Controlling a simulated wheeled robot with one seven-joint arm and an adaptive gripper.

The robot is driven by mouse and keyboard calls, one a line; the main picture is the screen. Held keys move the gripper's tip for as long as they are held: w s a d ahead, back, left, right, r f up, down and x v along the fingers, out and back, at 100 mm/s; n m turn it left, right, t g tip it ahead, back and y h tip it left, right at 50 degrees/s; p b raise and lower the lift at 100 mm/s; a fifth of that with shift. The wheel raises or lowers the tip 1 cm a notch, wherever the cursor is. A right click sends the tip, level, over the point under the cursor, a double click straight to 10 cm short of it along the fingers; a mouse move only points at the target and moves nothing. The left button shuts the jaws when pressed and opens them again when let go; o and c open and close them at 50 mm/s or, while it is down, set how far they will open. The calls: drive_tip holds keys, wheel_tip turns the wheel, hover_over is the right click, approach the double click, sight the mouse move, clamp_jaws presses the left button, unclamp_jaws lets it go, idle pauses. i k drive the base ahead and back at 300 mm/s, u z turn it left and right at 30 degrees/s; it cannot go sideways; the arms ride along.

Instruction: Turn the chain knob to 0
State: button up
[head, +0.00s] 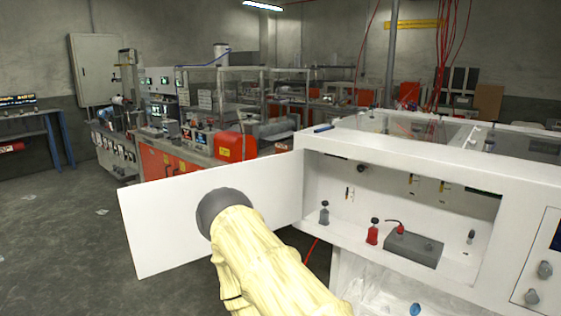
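Two grey knobs sit on the front panel at the far right, an upper knob (545,269) and a lower knob (531,296). I cannot tell which, if either, is the chain knob, and no marks or 0 can be read. My arm, in a cream wrinkled sleeve with a dark grey round part at its far end, reaches up from the bottom middle. It is left of the knobs and well apart from them. No gripper fingers show.
A white cabinet (400,140) stands at the right, its white door (160,225) swung open to the left behind my arm. Inside are a grey box (413,249), a red bottle (373,233) and a grey bottle (324,213). Floor at the left is mostly clear.

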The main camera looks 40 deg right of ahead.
sight(360, 167)
drive_tip(key=u, duration=0.15)
drive_tip(key=i, duration=1.4)
drive_tip(key=z, duration=1.2)
drive_tip(key=i, duration=0.95)
drive_tip(key=z, duration=0.9)
